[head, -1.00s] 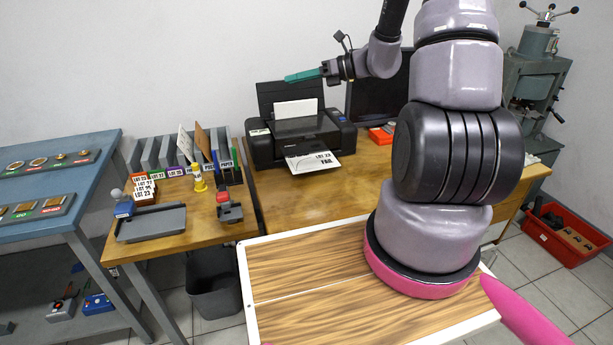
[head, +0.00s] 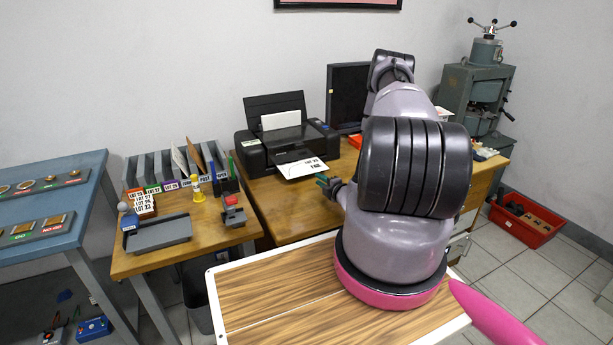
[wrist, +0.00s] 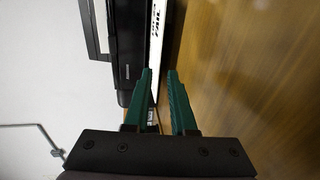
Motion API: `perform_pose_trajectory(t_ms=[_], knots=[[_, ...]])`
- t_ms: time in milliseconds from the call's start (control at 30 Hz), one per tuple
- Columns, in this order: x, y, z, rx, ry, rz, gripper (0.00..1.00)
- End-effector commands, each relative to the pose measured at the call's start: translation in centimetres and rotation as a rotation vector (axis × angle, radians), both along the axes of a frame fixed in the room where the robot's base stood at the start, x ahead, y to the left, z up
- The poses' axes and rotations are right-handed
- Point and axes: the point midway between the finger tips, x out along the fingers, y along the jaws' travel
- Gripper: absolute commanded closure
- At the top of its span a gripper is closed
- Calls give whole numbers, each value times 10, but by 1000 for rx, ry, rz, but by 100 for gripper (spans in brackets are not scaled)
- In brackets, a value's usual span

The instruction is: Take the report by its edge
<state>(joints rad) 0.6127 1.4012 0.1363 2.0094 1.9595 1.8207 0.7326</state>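The report (head: 302,168) is a white sheet marked "LOT 23 FAIL", sticking out of the front of the black printer (head: 283,138). My gripper (head: 322,179) is low in front of the printer, close to the report's front right edge. In the wrist view the green fingers (wrist: 160,73) are apart, with a gap between them. The report (wrist: 157,28) shows there as a narrow white strip, nearly edge-on, in line with that gap. I cannot tell whether its edge is between the fingertips or just beyond them. My arm hides part of the desk.
The printer stands on a wooden desk (head: 275,205), with a dark monitor (head: 345,98) to its right. A side table at left holds a grey tray (head: 160,234), a file rack (head: 170,168) and a red-topped stamp (head: 232,203). Bare desk lies in front of the printer.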

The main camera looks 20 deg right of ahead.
Motion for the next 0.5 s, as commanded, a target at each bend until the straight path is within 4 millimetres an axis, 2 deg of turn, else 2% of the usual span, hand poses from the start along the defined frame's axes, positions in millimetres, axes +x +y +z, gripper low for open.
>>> perform_pose_trajectory(t_ms=[500], knots=[[70,7,-13,-3,-3,6,76]])
